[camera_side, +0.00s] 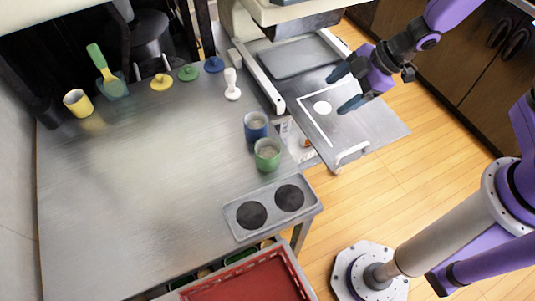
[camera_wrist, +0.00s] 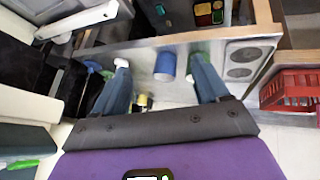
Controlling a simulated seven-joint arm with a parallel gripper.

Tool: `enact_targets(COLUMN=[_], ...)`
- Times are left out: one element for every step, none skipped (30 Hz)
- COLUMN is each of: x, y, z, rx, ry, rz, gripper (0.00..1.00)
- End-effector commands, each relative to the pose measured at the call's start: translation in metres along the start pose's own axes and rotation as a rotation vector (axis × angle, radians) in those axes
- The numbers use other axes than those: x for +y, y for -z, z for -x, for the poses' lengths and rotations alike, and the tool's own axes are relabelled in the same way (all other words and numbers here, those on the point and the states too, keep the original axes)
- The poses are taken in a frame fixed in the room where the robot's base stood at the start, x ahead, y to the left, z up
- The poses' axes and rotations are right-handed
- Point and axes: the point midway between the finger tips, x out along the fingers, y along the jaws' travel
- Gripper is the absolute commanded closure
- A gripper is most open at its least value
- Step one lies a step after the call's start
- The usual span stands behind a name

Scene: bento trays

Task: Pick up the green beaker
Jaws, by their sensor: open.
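The green beaker (camera_side: 267,155) stands upright on the metal table near its right edge, with pale contents inside. The blue beaker (camera_side: 256,126) stands just behind it. My gripper (camera_side: 346,89) is open and empty, to the right of both beakers, over the pulled-out shelf with a white frame. In the wrist view my gripper (camera_wrist: 160,75) has its fingers apart, with the blue beaker (camera_wrist: 165,66) showing between them. The green beaker (camera_wrist: 191,69) is partly hidden by the right finger there.
A grey two-burner plate (camera_side: 239,229) lies on the table in front of the green beaker. A red tray (camera_side: 262,280) is below the near edge. A yellow cup (camera_side: 76,101), green spatula (camera_side: 97,57), small lids and white pestle (camera_side: 232,86) stand at the back. The table's middle is clear.

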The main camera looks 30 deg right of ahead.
Motion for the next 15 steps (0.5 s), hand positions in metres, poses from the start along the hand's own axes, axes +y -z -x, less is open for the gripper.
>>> enact_targets(x=[0.001, 0.001, 0.0, -0.001, -0.003, -0.005, -0.007, -0.01, -0.013, -0.016, -0.018, -0.021, -0.023, -0.025, -0.027], y=[-0.003, -0.002, -0.002, -0.003, -0.002, -0.002, -0.003, -0.002, -0.003, -0.003, -0.003, -0.003, -0.003, -0.003, -0.002], z=[-0.014, -0.021, -0.029, -0.035, -0.04, -0.046, -0.049, -0.052, -0.055, -0.056, -0.057, -0.058, -0.058, -0.057, -0.056], rx=[0.042, 0.076, 0.121, 0.156, 0.193, 0.243, 0.281, 0.32, 0.369, 0.407, 0.441, 0.485, 0.515, 0.543, 0.575], ry=[0.028, 0.043, 0.067, 0.085, 0.105, 0.131, 0.15, 0.171, 0.197, 0.215, 0.233, 0.253, 0.266, 0.279, 0.292], rz=[0.011, 0.019, 0.028, 0.032, 0.034, 0.034, 0.031, 0.027, 0.019, 0.012, 0.004, -0.007, -0.015, -0.023, -0.034], gripper=[0.26, 0.26, 0.26, 0.26, 0.26, 0.26, 0.26, 0.26, 0.26, 0.26, 0.26, 0.26, 0.26, 0.26, 0.26])
